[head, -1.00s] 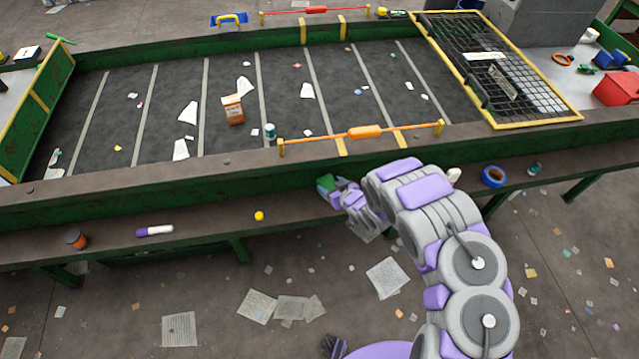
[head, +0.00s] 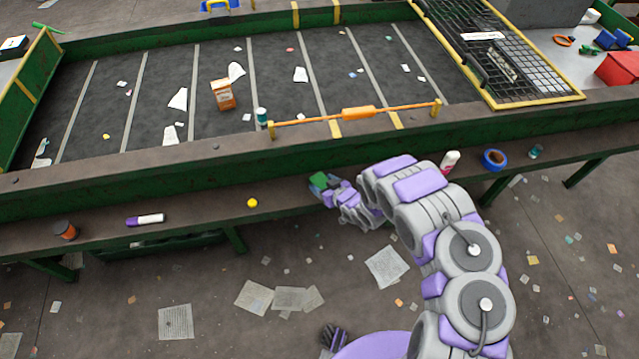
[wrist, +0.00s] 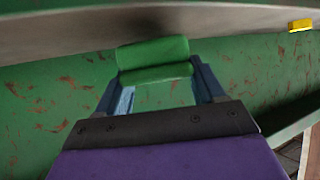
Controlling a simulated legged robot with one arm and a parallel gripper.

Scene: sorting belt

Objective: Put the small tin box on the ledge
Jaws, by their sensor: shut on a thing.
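The small tin box (head: 319,180) is green and sits at the end of my arm in the head view, over or at the ledge (head: 200,207), the long brown shelf along the belt's near side. My gripper (head: 325,190) is shut on it. In the wrist view the tin box (wrist: 152,55) lies between the two blue fingers of my gripper (wrist: 157,85). Its lower part is partly hidden by the gripper. I cannot tell whether the box touches the ledge.
On the ledge are an orange-and-dark jar (head: 65,230), a purple-and-white tube (head: 145,220), a yellow ball (head: 252,203), a white bottle (head: 450,161) and a blue tape roll (head: 494,159). The ledge is clear between ball and gripper. A green wall (head: 150,180) rises behind it.

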